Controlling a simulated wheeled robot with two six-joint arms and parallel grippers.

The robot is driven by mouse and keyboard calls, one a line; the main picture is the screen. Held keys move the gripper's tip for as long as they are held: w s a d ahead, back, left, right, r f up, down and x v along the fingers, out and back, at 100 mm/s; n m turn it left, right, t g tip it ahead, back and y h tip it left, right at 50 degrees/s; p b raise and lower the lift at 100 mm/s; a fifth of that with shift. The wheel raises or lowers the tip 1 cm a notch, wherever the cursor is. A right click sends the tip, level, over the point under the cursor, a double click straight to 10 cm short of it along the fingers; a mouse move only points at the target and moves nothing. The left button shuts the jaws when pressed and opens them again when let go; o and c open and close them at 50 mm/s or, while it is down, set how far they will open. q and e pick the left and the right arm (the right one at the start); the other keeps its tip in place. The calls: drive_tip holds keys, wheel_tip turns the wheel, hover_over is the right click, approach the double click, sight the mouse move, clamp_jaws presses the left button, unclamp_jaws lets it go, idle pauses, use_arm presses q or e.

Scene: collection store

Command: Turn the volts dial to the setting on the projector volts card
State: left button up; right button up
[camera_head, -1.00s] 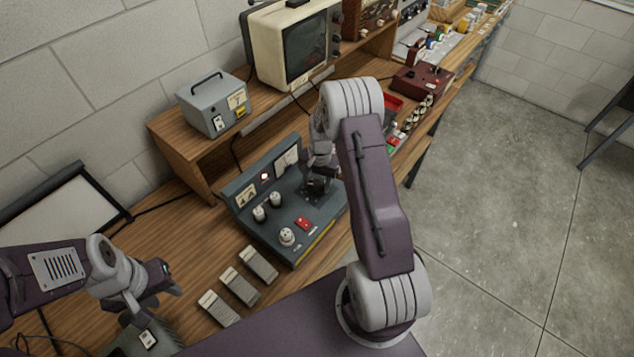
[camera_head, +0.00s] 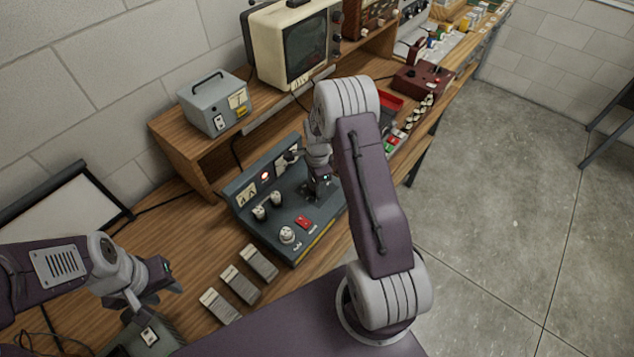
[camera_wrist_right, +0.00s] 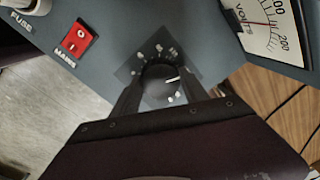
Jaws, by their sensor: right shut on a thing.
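The volts dial (camera_wrist_right: 160,84) is a dark round knob with a white pointer line, on a plate with small white marks around it. The pointer aims to the right and slightly up in the right wrist view. My right gripper (camera_wrist_right: 156,92) is shut on it, one finger on each side. In the head view my right gripper (camera_head: 320,190) reaches down onto the grey control panel (camera_head: 262,226) and hides the dial. A volts meter (camera_wrist_right: 275,32) with a red needle is partly in view. I cannot pick out the volts card.
A red mains switch (camera_wrist_right: 77,38) is beside the dial. Several pale blocks (camera_head: 240,285) lie in front of the panel. A grey handled box (camera_head: 214,102) with small unreadable labels and a cream monitor (camera_head: 296,48) stand on the shelf behind.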

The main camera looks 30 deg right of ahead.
drive_tip(key=shift+s+a+f+m, duration=0.2)
drive_tip(key=shift+m, duration=0.4)
drive_tip(key=o, duration=1.1)
drive_tip(key=shift+o, duration=1.3)
drive_tip(key=shift+w, duration=0.1)
drive_tip(key=shift+w+a+r, duration=0.1)
drive_tip(key=shift+a+r, duration=0.05)
